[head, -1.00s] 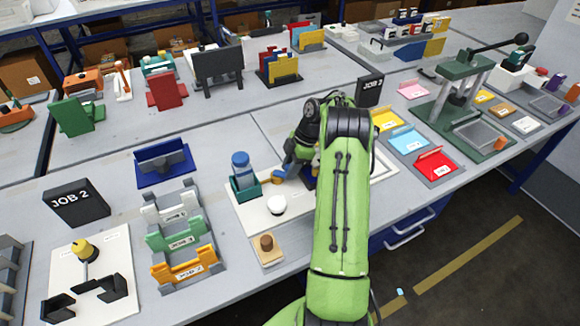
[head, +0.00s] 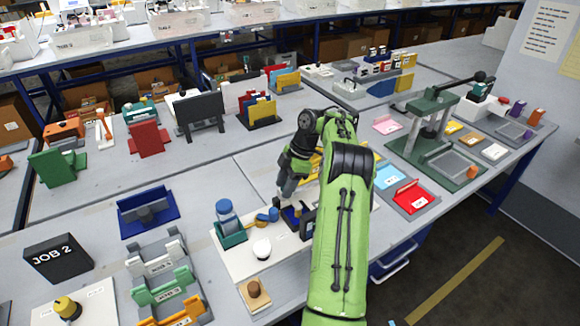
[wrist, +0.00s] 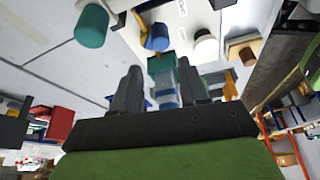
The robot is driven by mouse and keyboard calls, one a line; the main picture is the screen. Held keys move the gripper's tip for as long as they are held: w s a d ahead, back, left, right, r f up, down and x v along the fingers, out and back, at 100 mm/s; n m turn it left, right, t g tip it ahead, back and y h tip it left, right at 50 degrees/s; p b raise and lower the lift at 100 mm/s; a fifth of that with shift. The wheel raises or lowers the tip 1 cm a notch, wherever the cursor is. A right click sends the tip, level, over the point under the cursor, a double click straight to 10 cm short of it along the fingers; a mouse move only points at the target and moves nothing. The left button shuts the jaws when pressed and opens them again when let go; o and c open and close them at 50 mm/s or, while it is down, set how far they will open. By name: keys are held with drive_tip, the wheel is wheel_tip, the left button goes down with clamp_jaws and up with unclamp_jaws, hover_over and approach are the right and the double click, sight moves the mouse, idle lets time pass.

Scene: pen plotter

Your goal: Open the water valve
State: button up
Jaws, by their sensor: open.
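A blue lever with a brass-yellow part (head: 266,216), which looks like the water valve, stands on a white board (head: 284,252). It is right of a blue bottle (head: 224,209) in a teal holder (head: 231,234) and behind a white ball (head: 262,249). My gripper (head: 287,191) points down just behind and right of the lever, apparently apart from it. In the wrist view its two dark fingers (wrist: 160,88) are spread. A teal and clear-blue object shows in line with the gap; I cannot tell how far away. A blue rounded part (wrist: 158,38) lies beyond it.
A wooden block with a brown knob (head: 254,291) is at the front. Coloured job racks (head: 162,281) stand left, and a blue stand (head: 147,213) behind them. Red and blue trays (head: 412,197) and a green press (head: 437,140) are right. Bare table lies behind the board.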

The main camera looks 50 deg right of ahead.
drive_tip(key=p+v, duration=0.1)
drive_tip(key=v, duration=0.4)
drive_tip(key=shift+p, duration=0.3)
drive_tip(key=shift+a, duration=0.1)
